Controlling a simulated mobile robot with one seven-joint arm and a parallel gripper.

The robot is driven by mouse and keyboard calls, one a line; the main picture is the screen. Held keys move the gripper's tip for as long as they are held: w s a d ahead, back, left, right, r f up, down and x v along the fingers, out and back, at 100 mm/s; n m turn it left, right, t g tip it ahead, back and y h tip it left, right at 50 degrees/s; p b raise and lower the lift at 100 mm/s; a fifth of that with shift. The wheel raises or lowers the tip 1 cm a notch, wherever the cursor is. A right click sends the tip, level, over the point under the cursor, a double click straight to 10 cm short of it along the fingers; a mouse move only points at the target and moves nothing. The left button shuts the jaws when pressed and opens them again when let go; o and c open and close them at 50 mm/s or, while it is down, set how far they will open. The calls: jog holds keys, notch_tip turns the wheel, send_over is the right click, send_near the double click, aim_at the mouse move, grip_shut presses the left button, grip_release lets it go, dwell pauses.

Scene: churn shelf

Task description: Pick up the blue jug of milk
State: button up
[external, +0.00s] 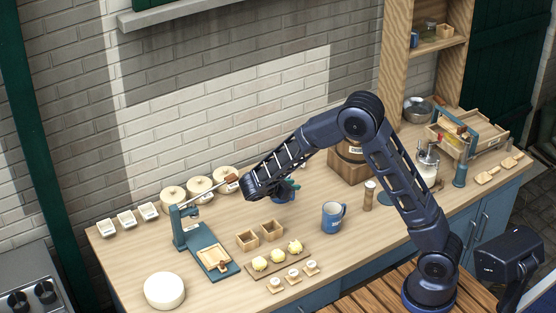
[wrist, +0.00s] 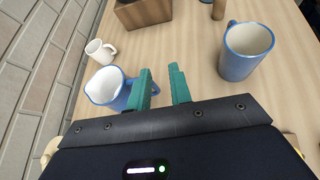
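A blue jug (wrist: 103,88) with a pale inside is at the left in the wrist view, its handle side by my gripper. In the external view the jug (external: 283,197) is partly hidden by my gripper. My gripper (wrist: 162,86) has two teal fingers held apart. The left finger overlaps the jug's handle in the picture; I cannot tell whether they touch. In the external view my gripper (external: 291,185) is low over the counter at the jug. A second blue vessel, a labelled mug (external: 333,217), stands apart to the right; it also shows in the wrist view (wrist: 248,52).
A small white cup (wrist: 98,51) stands behind the jug near the wall. A wooden crate (external: 349,170) and a shaker (external: 369,196) stand to the right. Small wooden boxes (external: 247,240) and a board of yellow lumps (external: 278,258) lie in front. A teal press (external: 205,245) stands left.

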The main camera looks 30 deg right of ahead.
jog(key=w+a+f+n+t+h, duration=0.1)
jog(key=w+a+f+n, duration=0.1)
jog(key=a+f, duration=0.25)
jog(key=x, duration=1.1)
jog(key=shift+s, duration=0.1)
jog(key=shift+c, duration=0.4)
grip_shut()
